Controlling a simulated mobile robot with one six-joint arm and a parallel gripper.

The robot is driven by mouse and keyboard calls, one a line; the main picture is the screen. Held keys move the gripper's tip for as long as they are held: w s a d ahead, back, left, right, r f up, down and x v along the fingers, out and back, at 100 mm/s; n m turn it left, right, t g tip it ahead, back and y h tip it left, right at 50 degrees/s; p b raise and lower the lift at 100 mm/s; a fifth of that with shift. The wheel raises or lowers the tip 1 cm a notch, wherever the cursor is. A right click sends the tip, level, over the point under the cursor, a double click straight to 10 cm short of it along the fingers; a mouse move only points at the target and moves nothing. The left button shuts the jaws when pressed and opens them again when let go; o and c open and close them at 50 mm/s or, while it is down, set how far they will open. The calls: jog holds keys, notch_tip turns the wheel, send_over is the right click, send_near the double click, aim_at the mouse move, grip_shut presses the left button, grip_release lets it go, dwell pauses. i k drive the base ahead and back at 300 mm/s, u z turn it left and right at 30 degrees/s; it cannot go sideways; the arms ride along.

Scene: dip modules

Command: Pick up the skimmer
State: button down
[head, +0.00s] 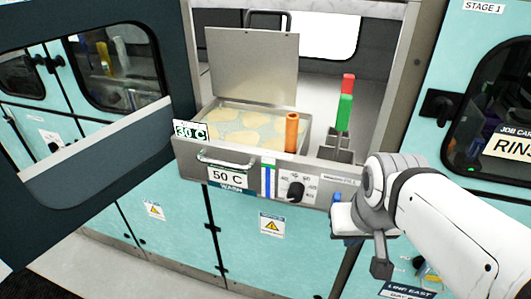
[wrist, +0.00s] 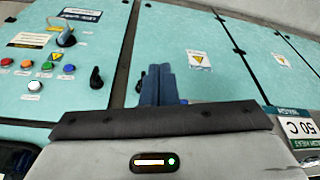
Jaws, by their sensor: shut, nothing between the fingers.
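Two upright handles show in the head view, and I cannot tell for certain which is the skimmer's. An orange handle (head: 291,132) stands at the right end of the open wash bath (head: 185,150); its lower part is hidden. A green handle with a red top (head: 345,105) stands in a small grey holder (head: 338,147) right of the bath. My gripper (wrist: 158,72) shows in the wrist view with its blue fingers together, shut and empty. In the head view it is in front of the cabinet, below and right of both handles and apart from them.
The bath's lid (head: 252,68) is raised behind it. A dark-framed window door (head: 90,110) stands open at the left. A dial (head: 295,191) and a bar handle (head: 226,161) stick out from the bath's front. The wrist view shows a button panel (wrist: 38,68) at the left.

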aim_at(346, 101)
jog(key=u, duration=1.05)
jog(key=k, duration=1.45)
jog(key=z, duration=0.85)
jog(key=i, duration=1)
jog(key=z, duration=0.05)
